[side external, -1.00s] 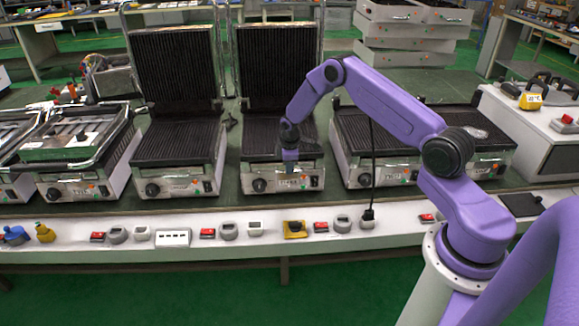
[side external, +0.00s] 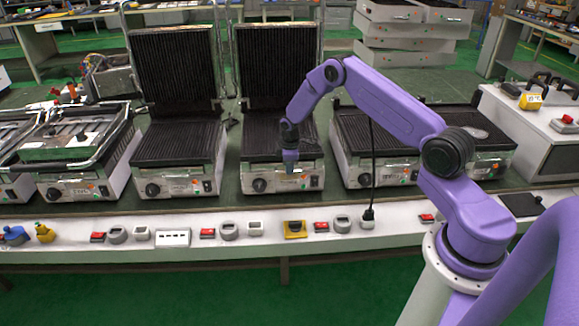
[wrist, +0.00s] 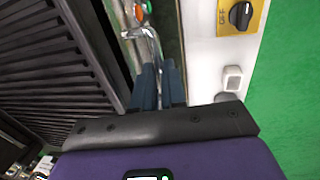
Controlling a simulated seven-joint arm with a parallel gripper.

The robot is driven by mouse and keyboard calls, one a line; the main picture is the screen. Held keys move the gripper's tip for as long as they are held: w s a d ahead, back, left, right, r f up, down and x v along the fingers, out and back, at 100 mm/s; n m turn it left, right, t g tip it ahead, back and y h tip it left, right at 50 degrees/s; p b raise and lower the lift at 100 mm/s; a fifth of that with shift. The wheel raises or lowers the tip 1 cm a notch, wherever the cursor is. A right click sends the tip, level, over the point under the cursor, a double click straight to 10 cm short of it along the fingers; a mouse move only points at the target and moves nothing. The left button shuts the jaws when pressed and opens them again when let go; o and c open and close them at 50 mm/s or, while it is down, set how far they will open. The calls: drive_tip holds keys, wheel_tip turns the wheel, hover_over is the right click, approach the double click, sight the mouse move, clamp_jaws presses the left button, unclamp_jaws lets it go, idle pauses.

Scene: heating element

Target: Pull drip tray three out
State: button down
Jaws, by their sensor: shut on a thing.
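My gripper (side external: 289,171) is at the front of the open-lidded grill (side external: 260,147) left of the arm, low by its steel front panel (side external: 262,182). In the wrist view, my dark blue fingers (wrist: 158,85) are closed on a thin, shiny metal part (wrist: 144,36) along the grill's front, which looks like the drip tray's edge. The fingers hide where they grip it. The rest of the tray cannot be told apart from the grill front in the side view.
Another open grill (side external: 178,142) stands to the left and a wide ribbed grill (side external: 375,137) to the right. Switches and a yellow-plated knob (side external: 295,229) line the white bench edge in front. A black cable (side external: 373,165) hangs right of my gripper.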

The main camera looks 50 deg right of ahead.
drive_tip(key=s+a, duration=0.3)
drive_tip(key=s, duration=0.1)
drive_tip(key=shift+a, duration=0.4)
drive_tip(key=c, duration=1.5)
unclamp_jaws()
drive_tip(key=shift+o, duration=0.2)
wheel_tip(320, 180, up, 17)
drive_tip(key=s+a, duration=0.2)
drive_tip(key=shift+a, duration=0.15)
drive_tip(key=shift+s, duration=0.1)
